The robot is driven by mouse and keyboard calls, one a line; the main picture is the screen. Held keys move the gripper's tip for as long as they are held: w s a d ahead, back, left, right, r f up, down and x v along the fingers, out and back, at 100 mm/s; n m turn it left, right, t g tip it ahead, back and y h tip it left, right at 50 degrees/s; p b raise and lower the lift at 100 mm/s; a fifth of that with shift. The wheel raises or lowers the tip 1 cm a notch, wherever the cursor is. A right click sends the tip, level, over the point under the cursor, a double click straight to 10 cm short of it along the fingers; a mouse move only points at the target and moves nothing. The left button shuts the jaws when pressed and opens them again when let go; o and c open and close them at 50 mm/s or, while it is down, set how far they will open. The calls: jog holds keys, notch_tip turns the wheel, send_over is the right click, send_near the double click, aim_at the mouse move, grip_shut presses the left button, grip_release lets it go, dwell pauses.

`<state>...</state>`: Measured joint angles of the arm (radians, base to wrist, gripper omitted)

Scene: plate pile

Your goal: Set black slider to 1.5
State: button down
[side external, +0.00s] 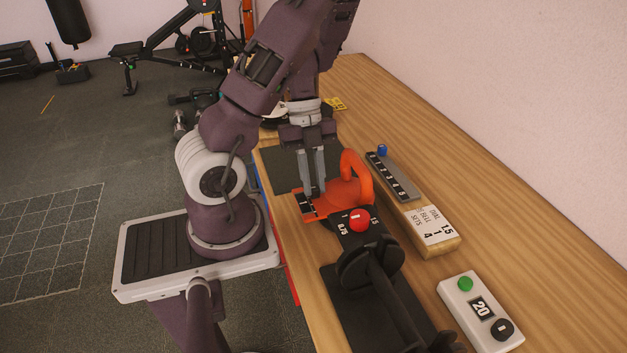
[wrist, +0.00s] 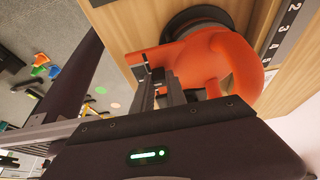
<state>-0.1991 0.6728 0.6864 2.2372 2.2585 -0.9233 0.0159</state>
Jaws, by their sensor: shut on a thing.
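An orange kettlebell-shaped device (side external: 355,183) with a looped handle stands on the table. Its flat orange plate carries a black strip with light marks (side external: 306,204). My gripper (side external: 322,194) points down at this plate, beside the handle, with its fingers close together. In the wrist view my fingers (wrist: 168,92) reach the orange plate (wrist: 150,55) near the black-and-white markings (wrist: 142,74). The fingers are shut on the black slider, which they mostly hide; its exact setting cannot be read.
A grey numbered strip with a blue knob (side external: 382,150), a wooden block with a white card (side external: 433,225) and a white box with a green button (side external: 465,284) stand to the right. The far right tabletop is clear.

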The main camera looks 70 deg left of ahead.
aim_at(324, 214)
dwell(0.3)
jog(key=shift+d, duration=2.45)
jog(key=c, duration=1.3)
grip_release()
jog(key=shift+r, duration=0.1)
jog(key=v, duration=0.7)
